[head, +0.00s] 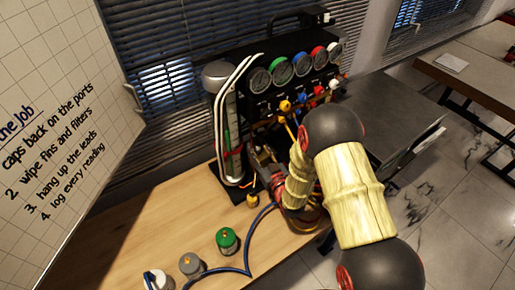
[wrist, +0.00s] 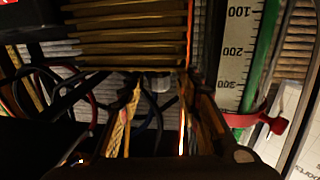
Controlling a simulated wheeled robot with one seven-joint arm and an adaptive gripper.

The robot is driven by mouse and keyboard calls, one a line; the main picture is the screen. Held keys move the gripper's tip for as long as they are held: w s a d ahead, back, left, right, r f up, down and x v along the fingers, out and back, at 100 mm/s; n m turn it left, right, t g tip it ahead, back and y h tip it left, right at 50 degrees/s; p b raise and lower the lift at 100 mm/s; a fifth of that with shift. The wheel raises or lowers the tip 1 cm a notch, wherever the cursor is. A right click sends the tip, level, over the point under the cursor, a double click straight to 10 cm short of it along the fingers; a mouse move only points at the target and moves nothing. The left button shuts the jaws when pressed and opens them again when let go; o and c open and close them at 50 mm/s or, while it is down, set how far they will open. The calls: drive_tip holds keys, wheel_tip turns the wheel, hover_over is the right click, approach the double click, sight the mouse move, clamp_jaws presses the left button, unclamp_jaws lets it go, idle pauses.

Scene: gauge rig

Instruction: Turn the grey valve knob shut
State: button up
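The gauge rig (head: 292,100) stands on the wooden bench, with a row of coloured gauges and coloured knobs beneath. I cannot pick out the grey valve knob with certainty in the head view. My gripper is largely hidden behind my arm there, low at the front of the rig by the clear cylinder (head: 231,135). In the wrist view my gripper (wrist: 160,90) has its two fingers apart, below a brown finned block (wrist: 125,35). A small pale grey piece (wrist: 158,82) shows dimly between the fingers; I cannot tell whether it is the knob or touched.
A scale strip (wrist: 238,60), a green tube and a red clamp (wrist: 262,122) stand close right of my gripper. Dark hoses hang behind it.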

clamp_jaws()
drive_tip(key=shift+h+b, duration=0.3)
drive_tip(key=shift+b, duration=0.05)
drive_tip(key=m+h+b, duration=0.1)
drive_tip(key=m+t+h+b, duration=0.1)
drive_tip(key=shift+a+f+h, duration=0.1)
drive_tip(key=shift+a+h, duration=0.1)
drive_tip(key=shift+h, duration=0.1)
drive_tip(key=m+h+b, duration=0.2)
drive_tip(key=h, duration=0.1)
drive_tip(key=shift+m+t+h, duration=0.3)
drive_tip(key=shift+m+h, duration=0.1)
drive_tip(key=m+h+b, duration=0.1)
drive_tip(key=m+h, duration=0.1)
drive_tip(key=h, duration=0.2)
drive_tip(key=shift+b, duration=0.35)
drive_tip(key=shift+d+m+g+h+b, duration=0.15)
drive_tip(key=shift+m+g+h, duration=0.3)
drive_tip(key=shift+m+h, duration=0.55)
drive_tip(key=shift+m+g+h+b, duration=0.2)
drive_tip(key=shift+m+g+h, duration=0.4)
drive_tip(key=shift+h, duration=0.6)
drive_tip(key=shift+r+m+h, duration=0.2)
drive_tip(key=shift+m+h, duration=0.1)
